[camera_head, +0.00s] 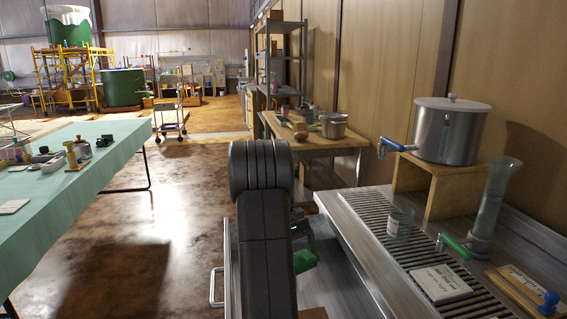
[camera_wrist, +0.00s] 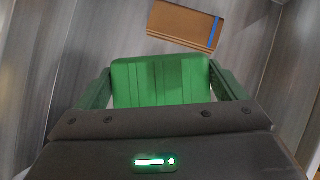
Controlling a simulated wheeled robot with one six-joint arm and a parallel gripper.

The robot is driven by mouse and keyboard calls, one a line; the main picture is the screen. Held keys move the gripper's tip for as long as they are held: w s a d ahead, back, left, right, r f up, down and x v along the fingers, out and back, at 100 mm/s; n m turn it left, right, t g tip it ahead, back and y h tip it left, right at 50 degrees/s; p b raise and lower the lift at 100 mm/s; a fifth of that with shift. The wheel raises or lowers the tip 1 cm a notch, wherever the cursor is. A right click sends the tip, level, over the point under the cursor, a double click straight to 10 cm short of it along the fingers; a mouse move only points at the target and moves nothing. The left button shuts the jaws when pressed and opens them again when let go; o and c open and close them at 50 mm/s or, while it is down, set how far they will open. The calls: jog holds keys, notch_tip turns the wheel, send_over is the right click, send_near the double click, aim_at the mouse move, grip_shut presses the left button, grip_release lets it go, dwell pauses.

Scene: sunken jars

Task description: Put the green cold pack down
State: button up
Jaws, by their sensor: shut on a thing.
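The green cold pack (camera_wrist: 160,82) is a ribbed green block between the two fingers of my gripper (camera_wrist: 165,88) in the wrist view. My gripper is shut on it, one finger at each side. In the head view the cold pack (camera_head: 305,261) shows just right of my dark arm, above a grey metal surface. My arm hides most of the gripper there. I cannot tell how high the pack is above what lies below it.
A brown cardboard piece with a blue strip (camera_wrist: 184,24) lies beyond the pack, between grey metal walls. On the right, a slatted metal counter (camera_head: 375,226) holds a glass jar (camera_head: 399,222), a white sign (camera_head: 440,283) and a tall glass cylinder (camera_head: 493,200). A green-topped table (camera_head: 105,165) stands left.

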jog(key=a+f+m+y, duration=0.1)
jog(key=f+m, duration=0.1)
jog(key=a+f+m+y, duration=0.1)
jog(key=f+m, duration=0.1)
jog(key=a+f+m+g+y, duration=0.1)
jog(key=a+f+m, duration=0.1)
jog(key=f, duration=0.1)
jog(key=shift+s, duration=0.25)
jog(key=shift+a+r+y+p, duration=0.2)
jog(key=shift+r+y+p, duration=0.15)
jog(key=shift+p, duration=0.5)
jog(key=r+p, duration=0.2)
jog(key=p, duration=0.3)
jog(key=s+r+p, duration=0.1)
jog(key=r+p, duration=0.1)
jog(key=p, duration=0.4)
jog(key=shift+s+r, duration=0.2)
jog(key=shift+r, duration=0.1)
jog(key=s+r+p, duration=0.1)
jog(key=p, duration=0.4)
jog(key=shift+r+p, duration=0.4)
